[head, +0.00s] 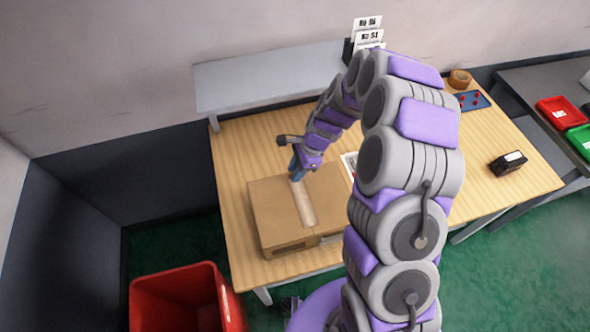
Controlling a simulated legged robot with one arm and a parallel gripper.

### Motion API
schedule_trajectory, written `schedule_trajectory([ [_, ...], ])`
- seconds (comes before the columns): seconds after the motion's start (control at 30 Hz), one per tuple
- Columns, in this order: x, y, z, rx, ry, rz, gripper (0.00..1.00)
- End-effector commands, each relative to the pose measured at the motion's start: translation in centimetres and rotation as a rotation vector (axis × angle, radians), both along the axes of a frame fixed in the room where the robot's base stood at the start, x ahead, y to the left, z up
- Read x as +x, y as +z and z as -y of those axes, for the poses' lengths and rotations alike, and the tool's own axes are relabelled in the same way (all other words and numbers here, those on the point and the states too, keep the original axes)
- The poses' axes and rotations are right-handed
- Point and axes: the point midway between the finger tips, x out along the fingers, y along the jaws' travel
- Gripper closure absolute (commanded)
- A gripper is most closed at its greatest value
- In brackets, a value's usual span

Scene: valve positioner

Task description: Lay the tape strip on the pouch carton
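The pouch carton (268,212) is a closed brown box on the wooden table, left of my arm. A pale, translucent tape strip (305,206) runs lengthwise over the middle of its top face. I cannot tell whether the strip lies flat on the carton along its whole length. My gripper (296,174), with blue fingertips, is at the far end of the strip, just over the carton's back edge. The fingers are small and seen from behind, so I cannot make out whether they grip the strip. My arm hides part of the carton's right side.
The wooden table (237,160) has bare room left of and behind the carton. A tape roll (459,79), a blue tray (472,101) and a black device (508,163) are at the right. A grey shelf (265,78) overhangs the back. A red bin (180,300) stands at front left.

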Motion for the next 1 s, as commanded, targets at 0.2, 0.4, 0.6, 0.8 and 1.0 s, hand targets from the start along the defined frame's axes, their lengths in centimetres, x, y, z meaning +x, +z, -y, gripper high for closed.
schedule_trajectory([
  [0.2, 0.6, 3.6, 1.4, -0.001, -0.003, 0.007, 0.69],
  [0.4, 1.0, 7.7, 3.1, -0.001, -0.002, 0.003, 0.69],
  [0.6, 1.6, 11.7, 4.7, -0.001, -0.003, 0.007, 0.69],
  [0.8, 1.8, 14.3, 5.7, -0.002, -0.001, 0.001, 0.69],
  [1.0, 2.0, 15.4, 6.1, -0.002, -0.001, 0.000, 0.69],
])
